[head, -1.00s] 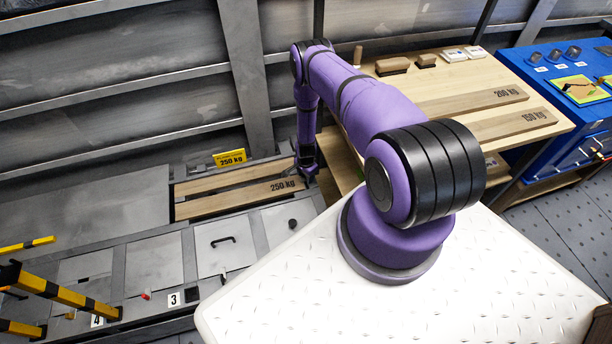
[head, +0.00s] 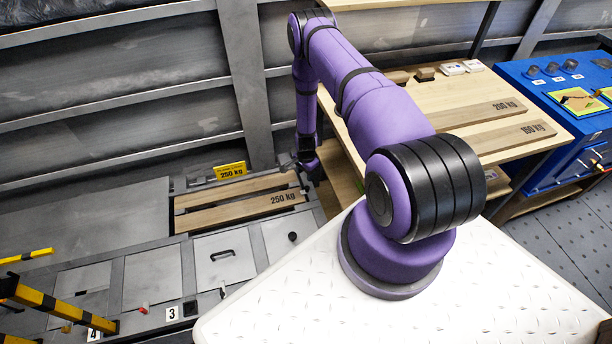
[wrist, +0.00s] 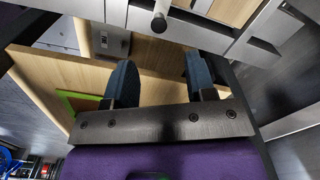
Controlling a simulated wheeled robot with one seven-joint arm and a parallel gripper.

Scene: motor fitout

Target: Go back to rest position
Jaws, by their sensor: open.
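My gripper (head: 306,163) hangs low at the end of my purple arm, near the right end of the wooden planks marked 250 kg (head: 245,212). In the wrist view its two dark blue fingers (wrist: 158,84) stand wide apart with nothing between them. The gripper is open and empty. In the head view it is small and dark, so its fingers are hard to make out there. The planks lie side by side in a recess of the grey floor, and the gripper is apart from them in the picture.
A wooden table (head: 455,113) with planks marked 200 kg and 150 kg is right of my arm. A blue cabinet (head: 545,95) stands further right. Yellow and black posts (head: 50,303) rise at lower left.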

